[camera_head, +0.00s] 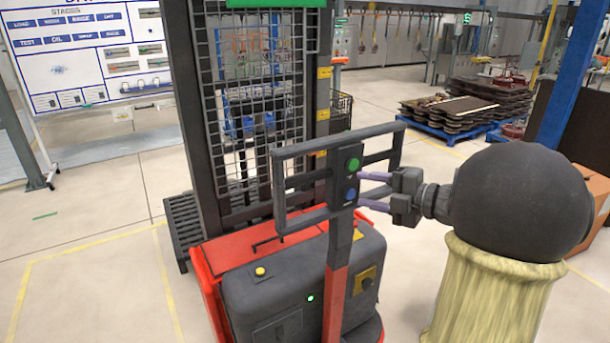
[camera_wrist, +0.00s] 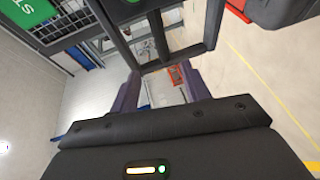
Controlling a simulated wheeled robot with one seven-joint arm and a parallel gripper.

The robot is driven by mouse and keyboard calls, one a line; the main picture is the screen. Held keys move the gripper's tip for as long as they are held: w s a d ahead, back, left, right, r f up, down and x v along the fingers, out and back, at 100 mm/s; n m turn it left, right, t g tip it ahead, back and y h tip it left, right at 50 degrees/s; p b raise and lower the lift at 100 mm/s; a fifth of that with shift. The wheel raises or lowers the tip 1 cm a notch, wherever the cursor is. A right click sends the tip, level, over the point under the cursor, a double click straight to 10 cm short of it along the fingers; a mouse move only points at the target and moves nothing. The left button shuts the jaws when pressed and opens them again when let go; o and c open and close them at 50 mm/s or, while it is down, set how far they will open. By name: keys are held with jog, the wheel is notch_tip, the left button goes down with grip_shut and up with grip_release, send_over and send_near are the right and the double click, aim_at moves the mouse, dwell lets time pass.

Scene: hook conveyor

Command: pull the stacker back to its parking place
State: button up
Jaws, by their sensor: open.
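The stacker (camera_head: 290,283) stands in front of me, with a red and dark grey body, a tall dark mast with a mesh guard, and a tiller post rising from its front. The tiller's dark handle frame (camera_head: 293,150) carries a green and a blue button. My gripper (camera_head: 362,190) is open at the right side of the handle, its purple fingers pointing at the handle's middle. In the wrist view the handle frame (camera_wrist: 178,62) shows just beyond and between the fingers. I cannot tell whether the fingers touch it.
Yellow floor lines (camera_head: 95,247) mark an area left of the stacker. A whiteboard (camera_head: 85,50) stands at the back left. Stacked dark parts lie on a blue pallet (camera_head: 440,130) at the back right. A cardboard box (camera_head: 592,200) and blue post (camera_head: 567,75) are at right. Floor at left is clear.

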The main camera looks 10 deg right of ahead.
aim_at(310, 180)
jog(key=shift+a, duration=0.1)
jog(key=p+x, duration=0.5)
jog(key=x, duration=1.2)
jog(key=shift+a+p, duration=0.25)
jog(key=shift+p, duration=0.1)
grip_shut()
